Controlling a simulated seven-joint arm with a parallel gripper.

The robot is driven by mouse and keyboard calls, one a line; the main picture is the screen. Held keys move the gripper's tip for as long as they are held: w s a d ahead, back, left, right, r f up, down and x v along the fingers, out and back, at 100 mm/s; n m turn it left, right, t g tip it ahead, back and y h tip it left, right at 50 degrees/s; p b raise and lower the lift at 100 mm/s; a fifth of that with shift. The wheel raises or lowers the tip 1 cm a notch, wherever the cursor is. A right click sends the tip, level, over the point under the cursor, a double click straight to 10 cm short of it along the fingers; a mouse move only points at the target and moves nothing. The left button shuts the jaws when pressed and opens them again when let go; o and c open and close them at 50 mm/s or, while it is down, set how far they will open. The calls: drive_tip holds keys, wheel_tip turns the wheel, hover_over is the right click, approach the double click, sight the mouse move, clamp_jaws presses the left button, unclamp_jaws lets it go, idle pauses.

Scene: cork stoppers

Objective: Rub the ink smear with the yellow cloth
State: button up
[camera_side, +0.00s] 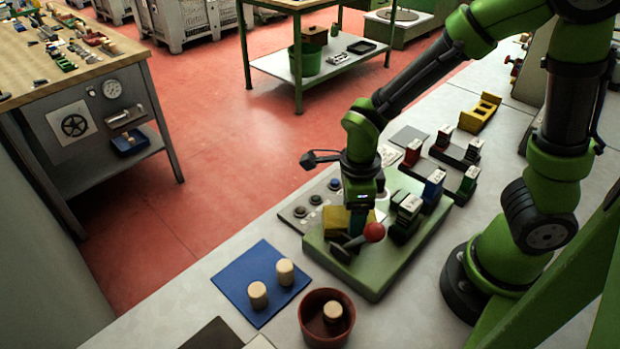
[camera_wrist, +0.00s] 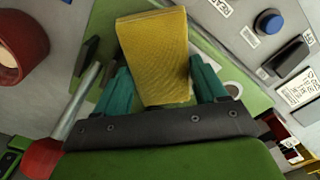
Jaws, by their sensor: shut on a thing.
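The yellow cloth (camera_wrist: 153,50) looks like a thick folded pad. It sits between the teal fingers of my gripper (camera_wrist: 158,82), which is shut on it. In the side view the cloth (camera_side: 335,219) shows at the left of my gripper (camera_side: 357,221), low over the green board (camera_side: 385,270). I cannot tell whether the cloth touches the board. I cannot make out the ink smear in either view; it may be hidden under the cloth or gripper.
A lever with a red knob (camera_side: 374,232) is close beside my gripper on the board. Stamp-like blocks (camera_side: 408,215) stand to its right. A blue mat (camera_side: 238,282) with two corks and a reddish-brown bowl (camera_side: 307,318) holding a cork are at the front.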

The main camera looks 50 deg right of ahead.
drive_tip(key=shift+a, duration=0.65)
drive_tip(key=shift+r, duration=0.1)
drive_tip(key=shift+r, duration=3)
wheel_tip(320, 180, up, 3)
